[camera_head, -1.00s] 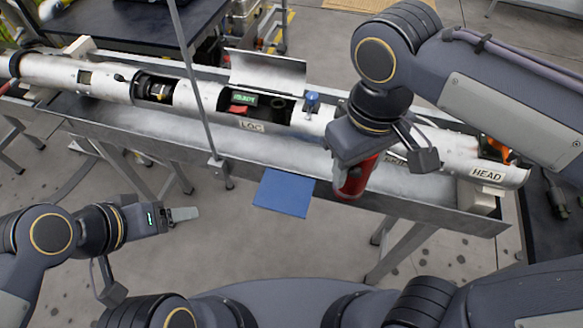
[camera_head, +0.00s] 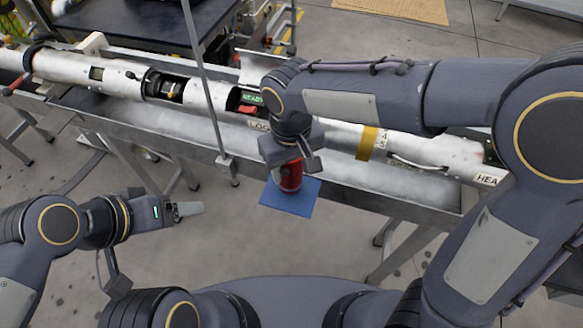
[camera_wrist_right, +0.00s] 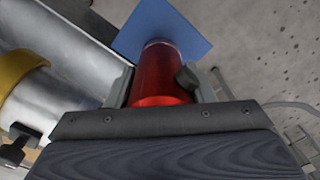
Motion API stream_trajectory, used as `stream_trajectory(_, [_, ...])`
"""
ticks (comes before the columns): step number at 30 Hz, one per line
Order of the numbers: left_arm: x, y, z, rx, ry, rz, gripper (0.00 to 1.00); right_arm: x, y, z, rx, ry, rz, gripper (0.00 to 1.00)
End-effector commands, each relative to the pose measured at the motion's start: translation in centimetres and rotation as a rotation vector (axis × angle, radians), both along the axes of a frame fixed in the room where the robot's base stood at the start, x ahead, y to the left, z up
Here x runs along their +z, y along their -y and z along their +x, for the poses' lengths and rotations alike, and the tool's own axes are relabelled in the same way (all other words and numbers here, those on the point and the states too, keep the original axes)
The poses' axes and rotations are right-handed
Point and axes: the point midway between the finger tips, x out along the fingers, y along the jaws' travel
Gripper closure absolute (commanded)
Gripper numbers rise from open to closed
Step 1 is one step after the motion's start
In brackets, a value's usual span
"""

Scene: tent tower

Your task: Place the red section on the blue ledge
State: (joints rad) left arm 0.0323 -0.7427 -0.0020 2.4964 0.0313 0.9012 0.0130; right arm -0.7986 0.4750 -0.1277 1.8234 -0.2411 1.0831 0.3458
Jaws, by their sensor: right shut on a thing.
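The red section (camera_head: 291,176) is a short red cylinder held upright in my right gripper (camera_head: 291,165). In the head view it is over the blue ledge (camera_head: 288,202), a flat square plate at the trough's front edge. In the right wrist view the red section (camera_wrist_right: 160,72) sits between both fingers, with the blue ledge (camera_wrist_right: 190,25) beyond its far end. I cannot tell whether its bottom touches the ledge. My left gripper (camera_head: 190,209) is empty at the left, away from the ledge; its finger gap is not clear.
A long white tube (camera_head: 95,70) lies in a grey metal trough (camera_head: 220,180) behind the ledge. A thin upright post (camera_head: 208,80) stands left of the ledge. A yellow band (camera_head: 368,143) wraps the tube to the right. The floor in front is clear.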

Motion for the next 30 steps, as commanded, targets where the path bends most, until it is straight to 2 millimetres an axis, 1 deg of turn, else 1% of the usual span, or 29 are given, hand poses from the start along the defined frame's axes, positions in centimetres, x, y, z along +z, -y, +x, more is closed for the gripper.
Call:
stream_trajectory(1, [-0.1, 0.0, 0.0, 0.0, 0.0, 0.0, 0.26, -0.7, 0.0, 0.0, 0.0, 0.0, -0.001, 0.88])
stream_trajectory(4, [-0.1, 0.0, 0.0, 0.0, 0.0, 0.0, 0.26, -1.4, 0.1, 0.0, 0.0, 0.001, 0.0, 0.88])
stream_trajectory(11, [-0.1, 0.0, 0.0, 0.0, 0.0, 0.0, 0.26, -1.5, 0.0, 0.0, 0.0, 0.002, 0.002, 0.88])
stream_trajectory(16, [-0.4, 0.0, 0.0, 0.0, 0.0, 0.0, 0.26, -2.0, 0.0, 0.0, 0.0, 0.002, 0.001, 0.88])
stream_trajectory(17, [-0.4, 0.0, 0.0, 0.0, 0.0, 0.0, 0.26, -1.9, 0.1, 0.0, 0.0, 0.001, 0.0, 0.49])
stream_trajectory(21, [-0.3, 0.0, 0.0, 0.0, 0.0, 0.0, 0.26, -1.9, 0.1, 0.0, 0.0, 0.001, 0.0, 0.31])
stream_trajectory(30, [-0.2, 0.0, 0.0, 0.0, 0.0, 0.0, 0.26, -1.7, 0.1, 0.0, 0.0, 0.001, 0.0, 0.3])
